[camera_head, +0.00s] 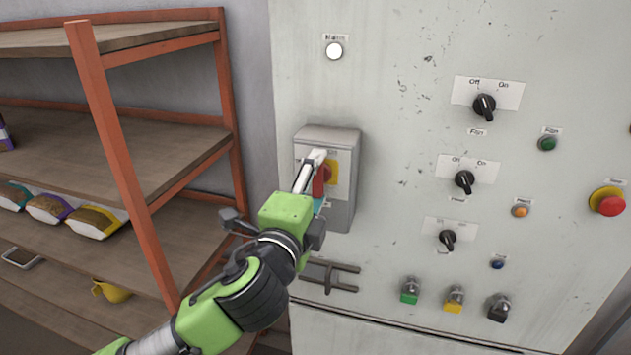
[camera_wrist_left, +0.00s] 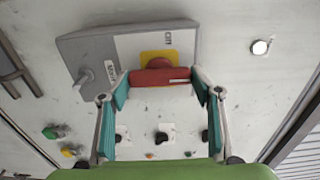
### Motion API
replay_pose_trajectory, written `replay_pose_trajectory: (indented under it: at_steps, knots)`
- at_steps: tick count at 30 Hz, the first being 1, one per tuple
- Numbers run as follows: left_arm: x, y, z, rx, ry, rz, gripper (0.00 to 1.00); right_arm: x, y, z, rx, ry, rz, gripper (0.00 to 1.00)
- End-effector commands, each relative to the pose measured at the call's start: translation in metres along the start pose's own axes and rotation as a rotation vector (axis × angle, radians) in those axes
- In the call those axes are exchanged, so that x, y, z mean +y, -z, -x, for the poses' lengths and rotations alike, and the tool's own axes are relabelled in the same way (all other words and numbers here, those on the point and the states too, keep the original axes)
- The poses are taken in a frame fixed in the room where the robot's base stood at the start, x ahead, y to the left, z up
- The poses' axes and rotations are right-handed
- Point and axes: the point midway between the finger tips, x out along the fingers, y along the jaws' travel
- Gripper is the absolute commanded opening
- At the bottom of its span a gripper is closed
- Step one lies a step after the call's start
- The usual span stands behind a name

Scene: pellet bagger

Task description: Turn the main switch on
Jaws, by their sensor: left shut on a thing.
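The main switch is a red handle (camera_head: 322,183) on a yellow plate (camera_head: 333,172), mounted on a grey box (camera_head: 342,205) on the cabinet front. In the head view the handle stands roughly upright and is partly hidden by my fingers. My left gripper (camera_head: 316,178) is at the handle, coming from the lower left. In the left wrist view the red handle (camera_wrist_left: 160,76) lies across the gap between the teal-padded fingertips of my left gripper (camera_wrist_left: 161,88), which is shut on it. The labels on the box are too small to read surely. My right gripper is not in view.
A white lamp (camera_head: 334,51) is above the box. Black rotary knobs (camera_head: 465,181), an emergency stop button (camera_head: 608,202) and small coloured switches are to the right. A dark bracket (camera_head: 329,278) sticks out below the box. A red-framed shelf (camera_head: 118,150) with bags stands at left.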

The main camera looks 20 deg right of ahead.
Motion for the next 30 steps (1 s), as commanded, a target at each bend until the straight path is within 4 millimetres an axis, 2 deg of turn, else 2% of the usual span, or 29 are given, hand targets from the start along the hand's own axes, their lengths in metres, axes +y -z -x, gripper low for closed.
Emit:
replay_pose_trajectory:
  at_steps: [14,15,17,30]
  knots:
    - [0.0003,0.0007,0.0001,0.002,0.000,-0.018,0.37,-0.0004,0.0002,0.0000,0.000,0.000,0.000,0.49]
    - [0.0003,0.0007,0.0001,0.002,0.000,-0.018,0.61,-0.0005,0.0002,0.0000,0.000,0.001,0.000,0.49]
    - [0.0004,0.0006,0.0001,0.001,0.000,-0.017,0.75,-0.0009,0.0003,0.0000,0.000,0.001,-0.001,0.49]
    - [0.0006,0.0001,0.0058,0.001,0.000,-0.014,0.75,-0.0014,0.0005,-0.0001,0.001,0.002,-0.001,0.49]
